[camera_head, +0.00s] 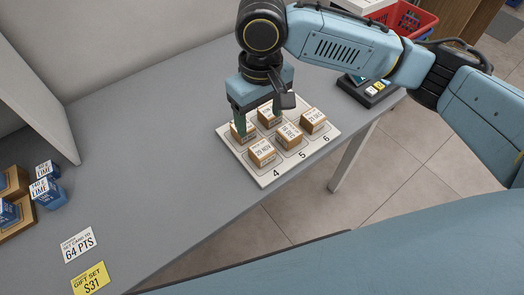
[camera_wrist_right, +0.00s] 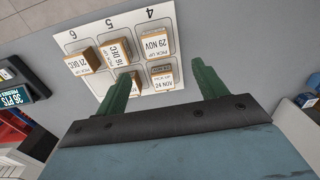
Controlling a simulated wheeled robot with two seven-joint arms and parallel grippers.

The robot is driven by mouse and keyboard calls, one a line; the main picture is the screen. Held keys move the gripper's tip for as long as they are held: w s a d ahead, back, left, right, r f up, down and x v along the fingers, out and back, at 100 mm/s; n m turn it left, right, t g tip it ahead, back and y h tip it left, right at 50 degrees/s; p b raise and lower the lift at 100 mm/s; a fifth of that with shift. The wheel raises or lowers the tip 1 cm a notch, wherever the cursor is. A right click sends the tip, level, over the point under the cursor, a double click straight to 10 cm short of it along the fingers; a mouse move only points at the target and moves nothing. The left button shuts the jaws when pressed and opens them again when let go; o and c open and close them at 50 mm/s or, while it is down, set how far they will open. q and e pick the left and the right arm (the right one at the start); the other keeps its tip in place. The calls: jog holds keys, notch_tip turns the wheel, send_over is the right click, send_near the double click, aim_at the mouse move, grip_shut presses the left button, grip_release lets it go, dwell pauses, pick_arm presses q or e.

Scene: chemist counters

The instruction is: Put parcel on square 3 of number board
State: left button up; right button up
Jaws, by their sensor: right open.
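The white number board (camera_head: 266,180) lies on the grey counter, with 4, 5 and 6 readable along its near edge; it also shows in the right wrist view (camera_wrist_right: 72,38). Small brown parcels with white date labels stand on squares 4 (camera_head: 262,153), 5 (camera_head: 288,136) and 6 (camera_head: 313,122). Two more stand in the back row, a left one (camera_wrist_right: 163,76) and a middle one (camera_head: 267,117). The back-right square, partly hidden, looks empty. My right gripper (camera_head: 258,122) is open above the back row, its green fingers either side of these two parcels. My left gripper is out of view.
A dark card device (camera_head: 370,92) and a red basket (camera_head: 412,20) are at the back right. Blue lime boxes (camera_head: 48,190) stand at the left, and price cards (camera_head: 78,245) lie at the front left. The counter between is clear.

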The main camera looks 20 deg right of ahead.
jog(key=b, duration=0.2)
send_over(262, 148)
notch_tip(262, 148, down, 7)
jog(key=shift+r, duration=0.1)
jog(key=shift+f, duration=0.45)
notch_tip(262, 148, down, 5)
jog(key=shift+f+b, duration=0.1)
jog(key=shift+b, duration=0.65)
jog(key=shift+c, duration=1.4)
jog(key=c, duration=0.7)
jog(key=shift+c, duration=1)
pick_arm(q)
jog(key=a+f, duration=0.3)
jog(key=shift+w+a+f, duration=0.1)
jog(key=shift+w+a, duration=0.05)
